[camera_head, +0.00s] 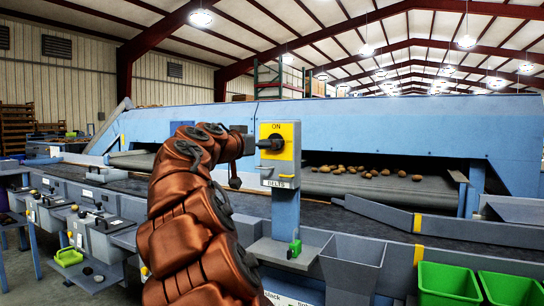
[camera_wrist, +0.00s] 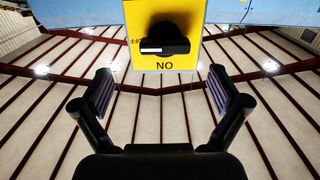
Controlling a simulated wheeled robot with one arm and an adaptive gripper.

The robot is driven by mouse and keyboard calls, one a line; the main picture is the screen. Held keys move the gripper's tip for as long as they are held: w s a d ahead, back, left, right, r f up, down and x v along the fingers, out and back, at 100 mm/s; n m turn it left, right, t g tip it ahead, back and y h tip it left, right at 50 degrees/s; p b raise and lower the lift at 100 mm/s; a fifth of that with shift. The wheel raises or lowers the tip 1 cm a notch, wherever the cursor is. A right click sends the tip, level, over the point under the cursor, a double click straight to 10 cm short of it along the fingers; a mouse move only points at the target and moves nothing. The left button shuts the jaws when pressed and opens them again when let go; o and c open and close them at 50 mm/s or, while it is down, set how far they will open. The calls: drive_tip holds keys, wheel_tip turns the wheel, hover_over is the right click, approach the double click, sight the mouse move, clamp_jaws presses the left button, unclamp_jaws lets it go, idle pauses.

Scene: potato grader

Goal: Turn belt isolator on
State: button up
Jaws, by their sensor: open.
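The belt isolator's yellow plate (camera_head: 288,131) is marked ON at its top and sits on a grey box with a BELTS label (camera_head: 280,184) on a blue post. Its black rotary knob (camera_head: 274,144) shows upside down in the wrist view (camera_wrist: 165,40). There the knob's bar lies level, its white mark toward the picture's left beside small lettering, a quarter turn from ON. My gripper (camera_wrist: 160,85) is open and empty, its two fingers apart below the plate in that view. In the head view my brown arm hides part of the gripper, just left of the isolator.
A conveyor with potatoes (camera_head: 370,172) runs behind the post. A grey hopper (camera_head: 352,262) and green bins (camera_head: 448,284) stand at the lower right. A small green-handled device (camera_head: 295,248) is on the post's ledge. Grey control boxes (camera_head: 105,240) line the left.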

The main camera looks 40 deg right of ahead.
drive_tip(key=shift+w+r+x, duration=0.15)
drive_tip(key=shift+w+x, duration=0.05)
drive_tip(key=shift+x, duration=1.8)
drive_tip(key=shift+w+r+x, duration=0.1)
drive_tip(key=shift+w+x, duration=0.05)
drive_tip(key=shift+x, duration=1.9)
drive_tip(key=shift+a, duration=0.1)
drive_tip(key=shift+c, duration=0.3)
drive_tip(key=c, duration=1.1)
drive_tip(key=shift+p, duration=0.3)
